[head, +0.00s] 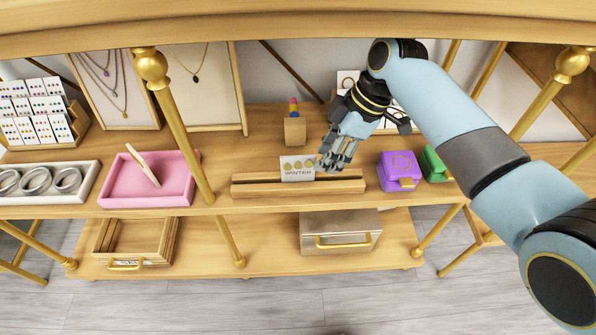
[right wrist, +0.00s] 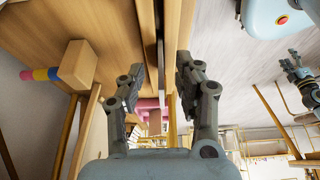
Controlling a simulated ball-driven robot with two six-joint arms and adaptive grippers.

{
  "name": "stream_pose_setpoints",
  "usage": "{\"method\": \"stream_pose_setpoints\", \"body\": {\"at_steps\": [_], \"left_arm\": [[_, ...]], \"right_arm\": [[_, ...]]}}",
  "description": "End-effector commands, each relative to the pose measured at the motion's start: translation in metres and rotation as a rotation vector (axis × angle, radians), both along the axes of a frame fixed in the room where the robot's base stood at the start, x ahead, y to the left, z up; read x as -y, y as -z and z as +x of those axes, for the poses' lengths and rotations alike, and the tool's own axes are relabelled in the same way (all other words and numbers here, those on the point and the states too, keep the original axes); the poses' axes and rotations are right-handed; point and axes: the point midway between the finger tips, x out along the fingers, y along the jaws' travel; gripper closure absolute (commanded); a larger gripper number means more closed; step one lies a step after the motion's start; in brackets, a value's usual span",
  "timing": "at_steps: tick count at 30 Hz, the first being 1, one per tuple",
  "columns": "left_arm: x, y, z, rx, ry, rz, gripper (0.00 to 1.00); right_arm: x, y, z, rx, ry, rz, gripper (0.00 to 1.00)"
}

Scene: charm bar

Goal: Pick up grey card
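The grey card (head: 297,168), printed with gold shapes and "WINTER", stands upright in the slot of a wooden card holder (head: 257,190) on the shelf. My right gripper (head: 327,164) is at the card's right edge, its fingers apart. In the right wrist view my right gripper (right wrist: 157,88) is open, with the card (right wrist: 160,52) showing as a thin edge between the finger lines. I cannot tell whether a finger touches it. My left gripper (right wrist: 298,68) shows small at the right of the right wrist view; its opening is unclear.
A purple box (head: 399,171) and a green box (head: 433,164) stand right of the holder. A wooden block with a colored peg (head: 294,130) stands behind. A pink tray (head: 120,187) lies to the left. A gold post (head: 180,130) rises left of the holder.

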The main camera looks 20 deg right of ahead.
Motion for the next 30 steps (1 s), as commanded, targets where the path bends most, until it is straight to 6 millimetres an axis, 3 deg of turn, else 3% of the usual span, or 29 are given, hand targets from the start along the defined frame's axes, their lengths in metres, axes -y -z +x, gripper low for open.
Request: {"method": "stream_pose_setpoints", "body": {"at_steps": [5,11,16,25,30], "left_arm": [[-0.003,0.002,0.001,0.001,0.002,0.004,0.44],[-0.001,0.007,-0.001,-0.001,0.001,0.001,0.44],[0.002,0.019,-0.005,-0.008,-0.001,-0.002,0.44],[0.004,0.019,-0.005,-0.009,-0.002,-0.005,0.44],[0.004,0.019,-0.005,-0.009,-0.002,-0.005,0.44]], "right_arm": [[-0.013,0.001,0.003,-0.001,0.001,0.001,0.66],[-0.048,0.001,0.013,-0.001,0.001,0.004,0.66],[-0.055,0.027,0.014,-0.004,0.002,-0.001,0.66],[-0.057,0.028,0.016,0.000,0.002,-0.002,0.66],[-0.057,0.028,0.016,-0.001,0.002,-0.002,0.89]]}}
